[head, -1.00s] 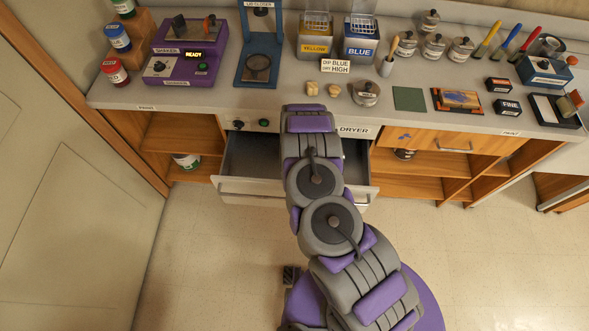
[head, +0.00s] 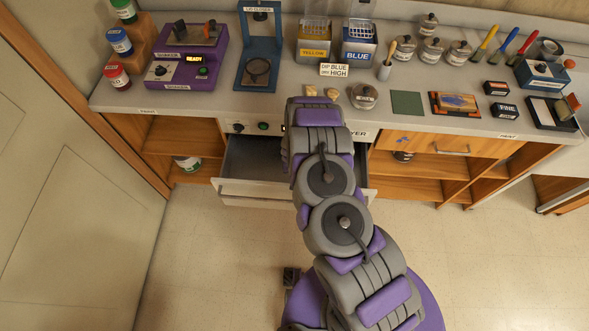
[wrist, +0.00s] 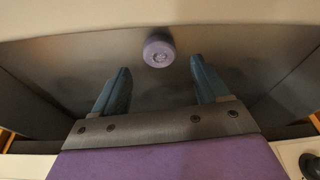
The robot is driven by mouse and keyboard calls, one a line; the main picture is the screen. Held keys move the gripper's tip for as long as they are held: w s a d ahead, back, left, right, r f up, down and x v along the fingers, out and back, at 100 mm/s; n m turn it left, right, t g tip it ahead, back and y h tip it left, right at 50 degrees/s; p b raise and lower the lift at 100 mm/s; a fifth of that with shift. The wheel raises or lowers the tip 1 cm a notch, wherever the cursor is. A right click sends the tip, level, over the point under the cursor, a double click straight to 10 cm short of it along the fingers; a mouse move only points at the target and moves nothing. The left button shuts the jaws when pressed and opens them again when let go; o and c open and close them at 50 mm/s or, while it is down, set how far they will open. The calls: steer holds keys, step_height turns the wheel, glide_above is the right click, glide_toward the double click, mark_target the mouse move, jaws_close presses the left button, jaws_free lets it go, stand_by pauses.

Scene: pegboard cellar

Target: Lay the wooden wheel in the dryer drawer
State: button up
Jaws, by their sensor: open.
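The dryer drawer (head: 255,160) is pulled open below the counter in the head view. Its dark metal floor also fills the wrist view (wrist: 75,75). A round lavender wheel (wrist: 159,53), with a small hub mark, lies on the drawer floor near its far side; no bare wood colour shows on it. My gripper (wrist: 160,74) is open, with its two teal fingers apart and nothing between them. The wheel sits just past the fingertips, centred on the gap and apart from both fingers. In the head view my arm hides the gripper and the wheel.
The counter (head: 200,105) above the drawer carries a purple shaker (head: 185,60), a blue UV stand (head: 258,55), the yellow (head: 314,45) and blue (head: 358,50) dip tanks, and a "dip blue, dry high" sign (head: 334,70). Open wooden shelves flank the drawer.

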steer(key=p+v, duration=0.1)
steer(key=v, duration=0.7)
steer(key=shift+r+p, duration=0.15)
steer(key=shift+p, duration=0.15)
steer(key=shift+s, duration=0.1)
step_height(320, 180, up, 16)
steer(key=s+a+g+y, duration=0.1)
steer(key=a+y, duration=0.1)
steer(key=a, duration=0.1)
steer(key=s+d+r+g+y, duration=0.1)
steer(key=s+d+r, duration=0.1)
steer(key=s+r, duration=0.35)
steer(key=s+d+r, duration=0.1)
steer(key=s+r, duration=0.1)
steer(key=r, duration=0.7)
steer(key=s+d+r+g+h, duration=0.1)
steer(key=s+d+r, duration=0.4)
steer(key=s, duration=0.4)
steer(key=s+d+r+m+g+h, duration=0.1)
steer(key=s+d+r, duration=0.4)
steer(key=s, duration=0.4)
steer(key=s+d+r+g+h, duration=0.1)
steer(key=s+d+r, duration=0.4)
steer(key=s, duration=0.4)
steer(key=shift+d, duration=0.5)
steer(key=shift+s, duration=0.15)
